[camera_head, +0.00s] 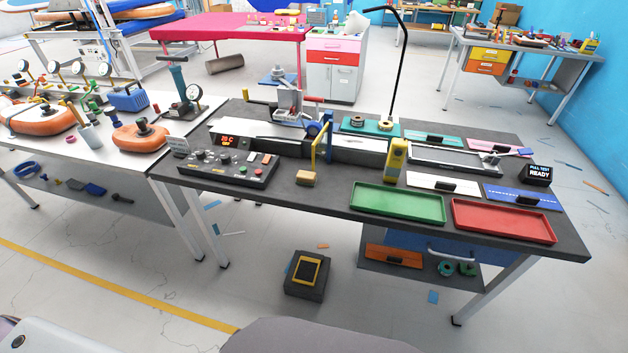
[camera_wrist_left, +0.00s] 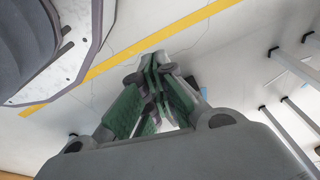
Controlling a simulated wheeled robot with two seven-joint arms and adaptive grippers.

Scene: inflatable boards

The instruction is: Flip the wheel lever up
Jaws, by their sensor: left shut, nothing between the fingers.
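A bench machine (camera_head: 290,105) with red-tipped handles stands at the back of the dark workbench (camera_head: 300,195). A small blue wheel (camera_head: 313,129) sits at its lower right, beside an upright yellow and blue lever-like part (camera_head: 328,140). I cannot tell for sure which part is the wheel lever. My left gripper (camera_wrist_left: 157,72) shows only in the left wrist view. Its green-padded fingers are together and empty, over the floor, away from the bench. My right gripper is not in view.
A control box (camera_head: 228,165), a yellow device (camera_head: 396,160), a green tray (camera_head: 398,203) and a red tray (camera_head: 503,221) lie on the bench. A pedal box (camera_head: 307,275) stands on the floor in front. A white table (camera_head: 110,140) stands at left.

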